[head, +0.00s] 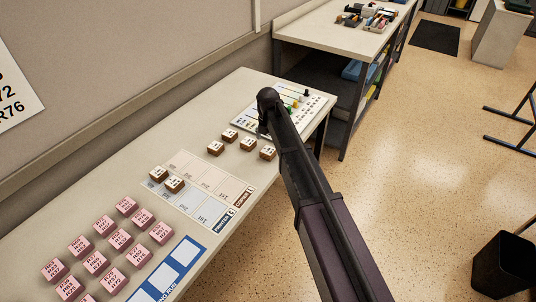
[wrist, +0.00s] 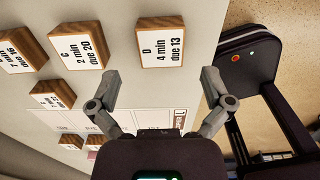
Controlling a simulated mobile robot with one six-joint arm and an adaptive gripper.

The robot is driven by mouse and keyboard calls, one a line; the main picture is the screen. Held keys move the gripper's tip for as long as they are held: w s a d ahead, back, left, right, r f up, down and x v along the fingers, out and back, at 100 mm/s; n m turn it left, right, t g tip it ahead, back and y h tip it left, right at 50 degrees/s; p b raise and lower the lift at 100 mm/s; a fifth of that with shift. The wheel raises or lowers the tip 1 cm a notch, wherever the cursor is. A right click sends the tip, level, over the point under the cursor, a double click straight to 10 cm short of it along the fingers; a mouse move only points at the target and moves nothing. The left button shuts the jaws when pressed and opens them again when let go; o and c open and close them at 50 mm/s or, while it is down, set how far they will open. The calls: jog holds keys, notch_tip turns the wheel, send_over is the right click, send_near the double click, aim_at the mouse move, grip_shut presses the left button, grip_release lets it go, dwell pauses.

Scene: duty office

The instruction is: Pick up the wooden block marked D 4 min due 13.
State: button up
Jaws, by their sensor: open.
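The wooden block marked D 4 min due 13 (wrist: 161,44) lies label up on the pale table, near the top middle of the wrist view. My gripper (wrist: 160,84) is open and empty, its two fingers spread wide apart. The block shows beyond the fingertips, in line with the gap between them and not touching them. In the head view, the block nearest the table's edge in the row of three (head: 267,153) seems to be this one, but its label is too small to read. My arm ends just above that row.
A wooden block marked C 2 min due 20 (wrist: 82,46) lies left of it, with more wooden blocks further left. A printed card (head: 205,190), several pink blocks (head: 121,239) and a blue-edged sheet (head: 168,272) lie nearer. The table edge is close on the right.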

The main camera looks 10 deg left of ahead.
aim_at(268, 150)
jog(key=shift+f, duration=0.15)
jog(key=shift+s+f+b, duration=0.1)
jog(key=shift+f+b, duration=2.4)
jog(key=shift+b, duration=0.1)
jog(key=c, duration=1.1)
